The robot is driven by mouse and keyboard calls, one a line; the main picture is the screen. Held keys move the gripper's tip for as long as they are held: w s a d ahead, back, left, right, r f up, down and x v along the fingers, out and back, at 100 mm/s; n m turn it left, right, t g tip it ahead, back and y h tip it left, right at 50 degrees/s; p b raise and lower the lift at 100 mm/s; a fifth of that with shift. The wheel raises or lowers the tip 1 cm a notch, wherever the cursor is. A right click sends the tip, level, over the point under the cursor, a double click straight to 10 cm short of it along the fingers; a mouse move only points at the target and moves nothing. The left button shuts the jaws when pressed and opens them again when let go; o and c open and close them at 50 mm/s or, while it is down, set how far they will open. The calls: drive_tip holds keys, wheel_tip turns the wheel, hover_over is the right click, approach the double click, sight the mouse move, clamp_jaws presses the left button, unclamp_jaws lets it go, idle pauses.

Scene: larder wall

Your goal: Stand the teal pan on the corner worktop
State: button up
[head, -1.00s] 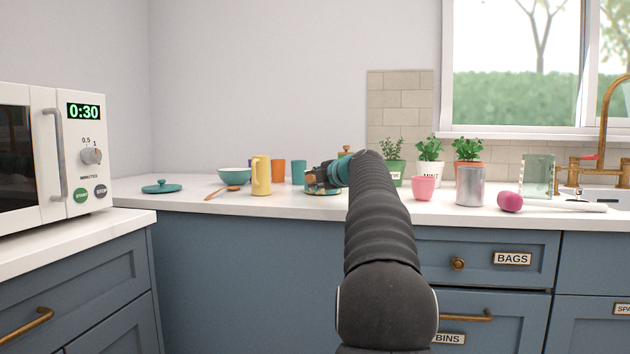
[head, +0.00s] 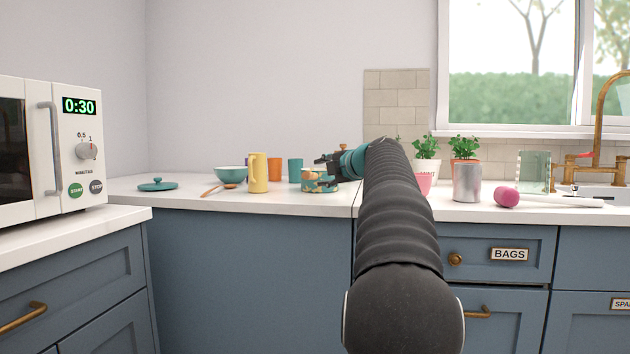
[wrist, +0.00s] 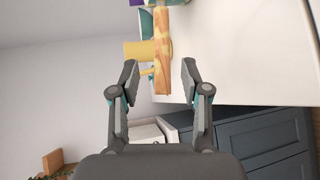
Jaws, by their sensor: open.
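The teal pan (head: 318,186) stands on the back worktop (head: 280,204), with orange-brown patches showing on its front. My gripper (head: 326,170) is at the pan in the head view and partly covers its top. In the wrist view, my gripper (wrist: 161,70) is open, its two fingers well apart. A wood-coloured bar (wrist: 162,55), apparently the pan's handle, lies in line between the fingers and appears to touch neither. Most of the pan's body is out of the wrist view. The corner stretch of worktop runs left from the pan towards the microwave.
A yellow jug (head: 258,174), orange cup (head: 275,169), teal cup (head: 295,171), teal bowl (head: 231,174) and wooden spoon (head: 217,189) stand or lie left of the pan. A teal lid (head: 157,184) lies farther left. A microwave (head: 60,150) is at far left. Worktop in front is bare.

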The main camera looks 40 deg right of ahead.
drive_tip(key=shift+b+v, duration=0.4)
drive_tip(key=shift+v, duration=2.4)
drive_tip(key=s+a+f+m+g+y, duration=0.1)
drive_tip(key=s+a+f+m+g, duration=0.15)
drive_tip(key=a+f, duration=0.45)
drive_tip(key=s+a+f+m+g+y, duration=0.1)
drive_tip(key=a+f+m, duration=0.2)
drive_tip(key=a, duration=0.8)
drive_tip(key=s+a+f+m+g+y, duration=0.1)
drive_tip(key=a+f+m, duration=0.1)
drive_tip(key=a+f, duration=0.45)
drive_tip(key=s+a+f+m+g, duration=0.2)
drive_tip(key=s+a+f+m, duration=0.3)
drive_tip(key=s+f, duration=0.6)
drive_tip(key=s+a+f+m+g+h, duration=0.1)
drive_tip(key=s+a+f+m+g, duration=0.2)
drive_tip(key=s+a+f, duration=0.7)
drive_tip(key=shift+s+a+f+m, duration=0.35)
drive_tip(key=shift+s+f+m, duration=0.1)
drive_tip(key=shift+s+m, duration=0.35)
